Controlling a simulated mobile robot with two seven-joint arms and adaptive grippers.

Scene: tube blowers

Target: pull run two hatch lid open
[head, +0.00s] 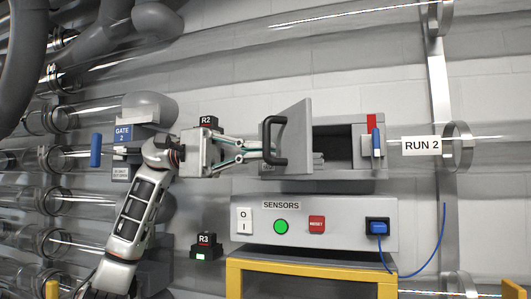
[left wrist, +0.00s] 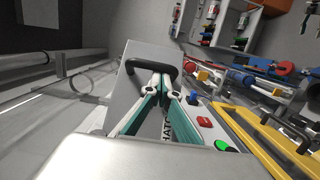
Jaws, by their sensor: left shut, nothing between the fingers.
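The run two hatch lid (head: 292,124) is a grey plate standing swung out from the hatch box (head: 340,181), hinged open toward the left. The box's dark inside shows to its right. A black bar handle (head: 281,142) is on the lid's face; in the left wrist view the lid (left wrist: 122,98) and handle (left wrist: 150,65) fill the middle. My left gripper (head: 262,154) is shut with nothing held. Its fingertips are at the handle, apparently in or beside its loop; whether they touch it I cannot tell. The RUN 2 label (head: 421,146) is right of the box. My right gripper is not seen.
Below the box is a sensors panel (head: 351,222) with a green button (head: 281,227), a red reset button (head: 317,223) and a blue plug (head: 378,227) with a cable. A yellow frame (head: 236,279) stands under it. Clear tubes run along the wall.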

